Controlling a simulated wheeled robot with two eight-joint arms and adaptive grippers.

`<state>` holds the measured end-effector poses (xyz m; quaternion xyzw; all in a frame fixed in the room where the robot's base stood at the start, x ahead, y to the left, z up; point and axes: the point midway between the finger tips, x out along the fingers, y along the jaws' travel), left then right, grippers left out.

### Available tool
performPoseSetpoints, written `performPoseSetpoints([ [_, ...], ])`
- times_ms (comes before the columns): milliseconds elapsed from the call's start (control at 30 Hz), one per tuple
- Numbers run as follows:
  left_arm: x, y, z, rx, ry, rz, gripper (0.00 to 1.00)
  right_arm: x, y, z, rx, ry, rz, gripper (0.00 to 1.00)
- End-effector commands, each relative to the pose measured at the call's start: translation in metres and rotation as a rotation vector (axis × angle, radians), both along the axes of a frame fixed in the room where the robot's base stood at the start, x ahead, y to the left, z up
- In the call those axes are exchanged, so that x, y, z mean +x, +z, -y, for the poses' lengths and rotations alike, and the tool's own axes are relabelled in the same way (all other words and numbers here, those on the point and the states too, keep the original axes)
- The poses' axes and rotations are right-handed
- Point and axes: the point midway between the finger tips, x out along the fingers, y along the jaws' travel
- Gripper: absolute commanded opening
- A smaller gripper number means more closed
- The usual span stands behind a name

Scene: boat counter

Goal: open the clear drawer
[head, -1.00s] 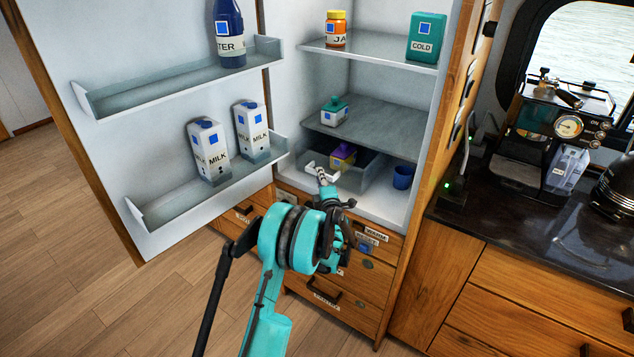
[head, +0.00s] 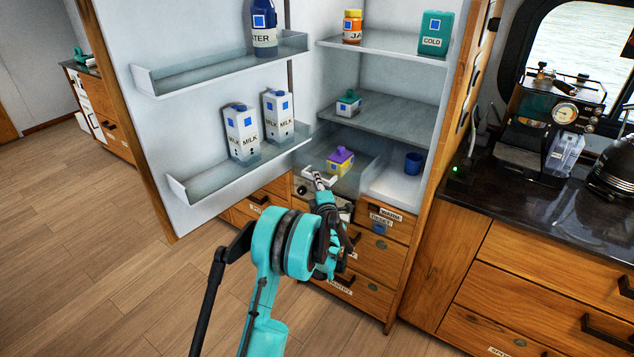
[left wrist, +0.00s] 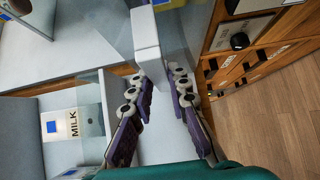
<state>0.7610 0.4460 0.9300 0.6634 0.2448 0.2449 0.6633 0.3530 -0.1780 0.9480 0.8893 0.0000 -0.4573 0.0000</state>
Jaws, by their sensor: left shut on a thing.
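The clear drawer (head: 352,183) is at the bottom of the open fridge and stands pulled out past the shelf above it. A purple and yellow box (head: 340,160) sits inside it. My left gripper (head: 318,180) is at the drawer's front, shut on its white handle (head: 306,186). In the left wrist view, the fingers of the left gripper (left wrist: 160,92) lie on both sides of the white handle (left wrist: 147,45). My right gripper is not in view.
The open fridge door (head: 190,120) at left carries two milk cartons (head: 242,133) and a water bottle (head: 264,30). A blue cup (head: 413,163) stands right of the drawer. Wooden drawers (head: 375,265) are below. Open floor lies at left.

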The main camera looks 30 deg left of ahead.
Motion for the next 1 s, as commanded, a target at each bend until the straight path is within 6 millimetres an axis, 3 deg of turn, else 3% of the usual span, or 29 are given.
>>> performPoseSetpoints([
  [33, 0.0, 0.0, 0.0, 0.0, 0.0, 0.0, 0.0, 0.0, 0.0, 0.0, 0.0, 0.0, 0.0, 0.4],
  [67, 0.0, 0.0, 0.0, 0.0, 0.0, 0.0, 0.19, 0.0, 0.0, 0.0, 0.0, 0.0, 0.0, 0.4],
  [133, 0.0, 0.0, 0.0, 0.0, 0.0, 0.0, 0.38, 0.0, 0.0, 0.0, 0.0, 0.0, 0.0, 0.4],
  [567, -0.007, 0.0, 0.007, 0.0, -0.002, 0.0, 0.38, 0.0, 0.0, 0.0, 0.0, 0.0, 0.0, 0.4],
  [1000, -0.074, 0.0, 0.064, 0.0, -0.002, 0.0, 0.38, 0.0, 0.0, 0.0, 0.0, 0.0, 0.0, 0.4],
])
